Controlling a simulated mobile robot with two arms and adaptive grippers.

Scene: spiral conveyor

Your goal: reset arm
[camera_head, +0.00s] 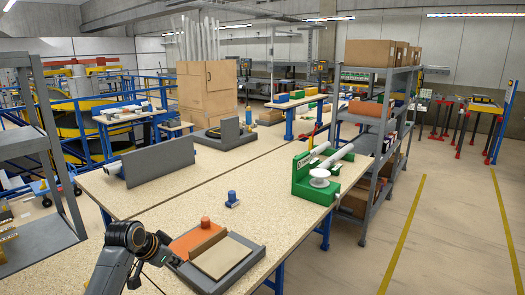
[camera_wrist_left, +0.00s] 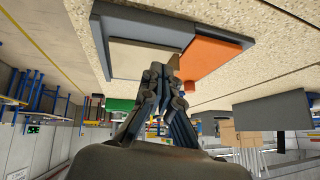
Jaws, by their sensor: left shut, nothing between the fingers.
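My left arm comes in at the bottom left of the head view. Its dark gripper (camera_head: 160,252) is at the left side of a grey tray (camera_head: 240,268) on the speckled table. In the left wrist view, which looks upside down, the fingers (camera_wrist_left: 162,72) are closed together with nothing between them. Their tips overlap the tray's beige plate (camera_wrist_left: 135,56) in that picture; I cannot tell whether they touch it. My right gripper is in neither view.
The tray holds an orange block (camera_head: 194,240) and the beige plate. A small blue part (camera_head: 232,199), a green fixture with a white roller (camera_head: 318,182) and a grey upright plate (camera_head: 158,163) stand on the table.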

